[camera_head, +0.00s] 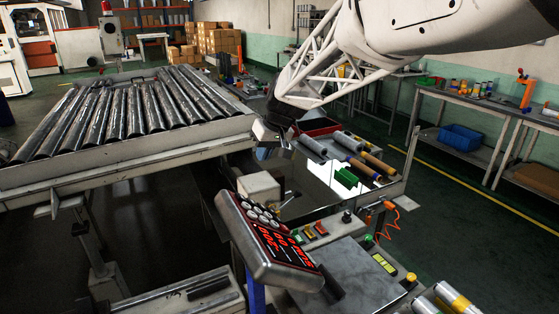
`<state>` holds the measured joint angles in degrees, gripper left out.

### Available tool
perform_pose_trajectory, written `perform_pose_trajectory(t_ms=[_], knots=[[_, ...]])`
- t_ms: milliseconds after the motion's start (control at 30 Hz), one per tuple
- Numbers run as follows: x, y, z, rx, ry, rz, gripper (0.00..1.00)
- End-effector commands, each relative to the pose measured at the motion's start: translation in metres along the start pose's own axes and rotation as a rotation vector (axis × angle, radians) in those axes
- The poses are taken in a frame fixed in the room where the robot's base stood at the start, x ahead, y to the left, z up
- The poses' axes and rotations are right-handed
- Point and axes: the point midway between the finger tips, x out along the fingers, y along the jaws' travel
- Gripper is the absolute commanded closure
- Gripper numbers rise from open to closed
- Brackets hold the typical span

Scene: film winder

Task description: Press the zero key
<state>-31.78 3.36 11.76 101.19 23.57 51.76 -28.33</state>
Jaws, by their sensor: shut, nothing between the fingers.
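The control panel (240,232) is a tilted grey box on a blue post at the lower middle of the view. It has several round pale keys (262,213) along its upper part and glowing red digits (283,246) below them. The key labels are too small to read, so I cannot tell which one is the zero key. My gripper (277,150) hangs at the end of the white lattice arm, above and slightly right of the panel and apart from it. It is small and partly dark here; its fingers are shut and empty.
A rack of dark rollers (130,118) fills the left. Behind the panel, a bench holds a red tray (318,127), rolls and green blocks (346,177). Coloured push buttons (315,231) and a grey plate (362,275) lie right of the panel. A white block (258,188) stands just behind it.

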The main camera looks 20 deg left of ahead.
Motion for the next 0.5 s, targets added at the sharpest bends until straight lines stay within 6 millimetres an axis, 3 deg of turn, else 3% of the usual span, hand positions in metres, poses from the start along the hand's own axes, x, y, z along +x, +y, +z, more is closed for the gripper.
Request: perform_pose_trajectory(t_ms=[500], knots=[[0.065, -0.001, 0.001, -0.001, -0.003, -0.001, 1.0]])
